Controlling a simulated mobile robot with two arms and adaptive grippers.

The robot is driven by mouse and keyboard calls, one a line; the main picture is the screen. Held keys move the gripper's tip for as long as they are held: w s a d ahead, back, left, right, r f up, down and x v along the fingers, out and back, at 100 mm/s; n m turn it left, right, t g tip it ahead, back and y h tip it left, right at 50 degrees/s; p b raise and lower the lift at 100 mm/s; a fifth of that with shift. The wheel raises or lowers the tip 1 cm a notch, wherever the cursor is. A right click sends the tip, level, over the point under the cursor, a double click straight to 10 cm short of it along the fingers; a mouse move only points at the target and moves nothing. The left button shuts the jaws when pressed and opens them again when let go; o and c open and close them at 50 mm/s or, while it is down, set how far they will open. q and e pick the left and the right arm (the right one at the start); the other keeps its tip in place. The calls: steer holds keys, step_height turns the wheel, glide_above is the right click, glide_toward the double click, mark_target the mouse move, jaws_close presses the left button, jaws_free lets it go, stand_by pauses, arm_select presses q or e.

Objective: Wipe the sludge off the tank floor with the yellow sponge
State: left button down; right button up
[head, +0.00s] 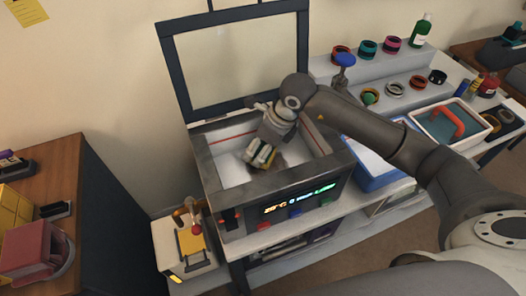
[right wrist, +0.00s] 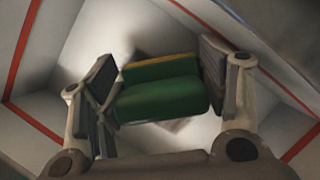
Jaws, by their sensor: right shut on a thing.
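My right gripper (head: 262,157) reaches down into the open tank (head: 206,160), a box with pale inner walls, a dark rim and a raised lid. It is shut on the sponge (right wrist: 160,95), which shows a thick green side and a thin yellow edge between the two fingers in the right wrist view. In the head view the fingers mostly hide the sponge. A dark, blurred smear of sludge (head: 279,161) shows on the tank floor beside the gripper. I cannot tell whether the sponge touches the floor. My left gripper is not in view.
The glass lid (head: 240,60) stands open behind the tank. A shelf to the right holds coloured rings (head: 367,48) and a green bottle (head: 421,30). A tray with a red handle (head: 450,122) lies further right. A small white and yellow box (head: 184,248) stands front left.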

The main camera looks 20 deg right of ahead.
mark_target(271, 153)
steer(key=shift+w+d+r, duration=0.1)
steer(key=shift+w+r, duration=0.3)
steer(key=shift+w, duration=0.2)
steer(key=shift+w+d+r, duration=0.1)
steer(key=shift+w+d, duration=0.15)
steer(key=shift+d, duration=0.3)
steer(key=shift+d+b, duration=0.15)
steer(key=shift+b, duration=0.15)
steer(key=shift+s+d, duration=0.2)
steer(key=shift+s, duration=0.3)
steer(key=shift+s+d+f, duration=0.25)
steer(key=shift+s, duration=0.55)
steer(key=shift+s+a, duration=0.2)
steer(key=shift+s, duration=0.5)
steer(key=shift+s+b, duration=0.5)
steer(key=shift+s, duration=1.15)
